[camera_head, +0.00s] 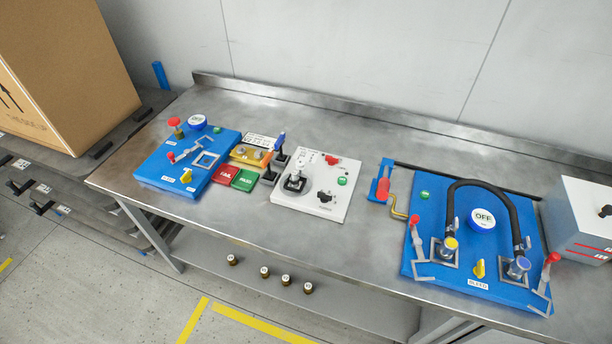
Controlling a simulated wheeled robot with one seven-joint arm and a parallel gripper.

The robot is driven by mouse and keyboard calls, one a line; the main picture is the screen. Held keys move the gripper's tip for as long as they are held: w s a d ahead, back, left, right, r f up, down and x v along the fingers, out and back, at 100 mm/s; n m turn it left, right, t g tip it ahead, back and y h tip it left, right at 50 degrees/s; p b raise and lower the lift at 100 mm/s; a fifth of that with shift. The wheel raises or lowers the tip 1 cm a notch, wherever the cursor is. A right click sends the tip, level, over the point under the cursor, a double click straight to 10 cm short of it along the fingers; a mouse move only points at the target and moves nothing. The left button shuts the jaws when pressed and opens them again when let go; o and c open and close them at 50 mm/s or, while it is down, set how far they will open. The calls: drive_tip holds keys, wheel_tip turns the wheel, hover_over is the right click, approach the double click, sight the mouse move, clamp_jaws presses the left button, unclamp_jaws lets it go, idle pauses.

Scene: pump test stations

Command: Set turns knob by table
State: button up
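A white panel (342,173) lies on the steel table (300,110), near the middle. A small black knob (325,196) sits toward its front right; its setting is too small to read. A red knob or lever (331,160) and a green button (342,181) are also on the panel. A small white card with printed lines (260,141) lies behind and left of the panel; its text is unreadable. My gripper is not in view.
A blue station (175,173) stands left; a larger blue one (435,225) with a black hose and an OFF display (483,218) stands right. Red FAIL (227,173) and green PASS (244,180) blocks lie between. A white box (585,220) is far right.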

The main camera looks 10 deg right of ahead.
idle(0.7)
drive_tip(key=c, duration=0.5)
